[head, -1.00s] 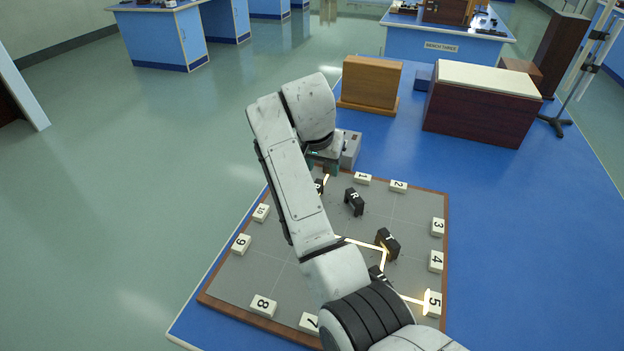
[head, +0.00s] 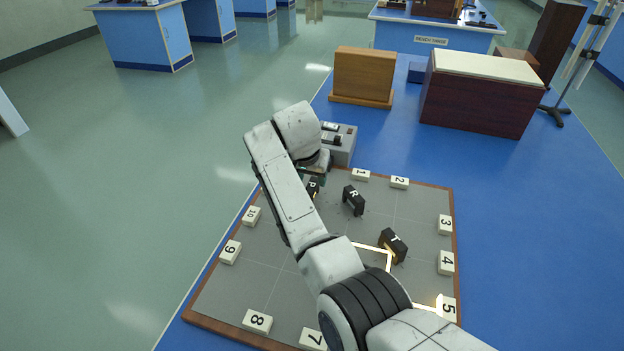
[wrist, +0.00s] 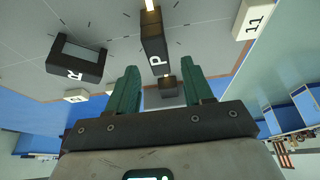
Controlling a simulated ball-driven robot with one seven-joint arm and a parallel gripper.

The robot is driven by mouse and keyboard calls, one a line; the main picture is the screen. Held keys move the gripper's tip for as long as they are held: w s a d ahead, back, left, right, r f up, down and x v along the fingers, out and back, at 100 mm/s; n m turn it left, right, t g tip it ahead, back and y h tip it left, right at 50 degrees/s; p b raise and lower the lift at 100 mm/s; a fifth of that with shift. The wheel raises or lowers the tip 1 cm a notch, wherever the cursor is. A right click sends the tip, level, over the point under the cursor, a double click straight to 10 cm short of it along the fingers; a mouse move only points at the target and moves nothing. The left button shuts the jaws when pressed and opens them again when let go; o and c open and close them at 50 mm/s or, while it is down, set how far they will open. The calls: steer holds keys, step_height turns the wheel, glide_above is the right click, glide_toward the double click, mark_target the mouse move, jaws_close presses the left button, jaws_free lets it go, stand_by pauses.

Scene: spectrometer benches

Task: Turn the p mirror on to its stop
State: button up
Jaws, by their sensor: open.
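The p mirror, a black block lettered P (wrist: 155,50), stands on the grey board in the wrist view, just ahead of my gripper and roughly between the lines of its fingers. In the head view the p mirror (head: 313,189) shows only partly beside my arm. My gripper (wrist: 162,70) is open, with two teal fingers spread and nothing held. Contact with the mirror cannot be told. Bright light shows at the mirror's far end. The mirror's stop cannot be made out.
The R mirror (head: 353,200) and T mirror (head: 393,245) stand to the right on the board (head: 285,275). Numbered white blocks line its edges, including block 11 (wrist: 253,18). A grey box (head: 340,143) stands behind. Light runs past T toward block 5 (head: 447,308).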

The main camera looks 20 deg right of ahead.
steer(key=shift+x, duration=1.2)
steer(key=shift+c, duration=0.4)
jaws_close()
